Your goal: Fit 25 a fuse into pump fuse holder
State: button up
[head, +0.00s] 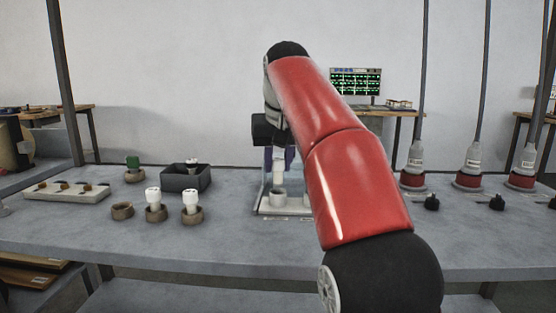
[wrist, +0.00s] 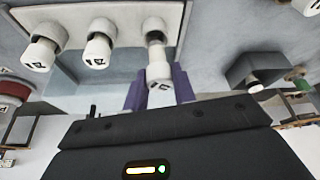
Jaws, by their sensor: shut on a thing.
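My gripper (head: 281,163) is above a white base panel (head: 285,209) at the middle of the bench. In the wrist view its purple fingers (wrist: 160,92) are shut on a white fuse (wrist: 159,70) with a dark printed number, hard to read at this angle. The fuse also shows in the head view (head: 278,172). Its free end points at an open holder (wrist: 154,24) on the panel, with the dark mouth partly visible. I cannot tell whether the end touches the holder. Two other white fuses, one at the far left (wrist: 40,53) and one beside the held fuse (wrist: 97,50), sit in neighbouring holders.
At left stand a dark bin (head: 186,178) with a white fuse, a green-topped fuse (head: 133,168), an empty ring (head: 122,211), two ringed white fuses (head: 155,200) (head: 191,202) and a pale tray (head: 67,193). Red-based posts (head: 413,178) stand at right. My arm hides the panel's right side.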

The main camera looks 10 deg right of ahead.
jog(key=shift+f+b, duration=1.4)
jog(key=shift+f, duration=0.6)
jog(key=o, duration=1.1)
jog(key=p+v, duration=0.3)
jog(key=v, duration=0.5)
jog(key=shift+f, duration=0.1)
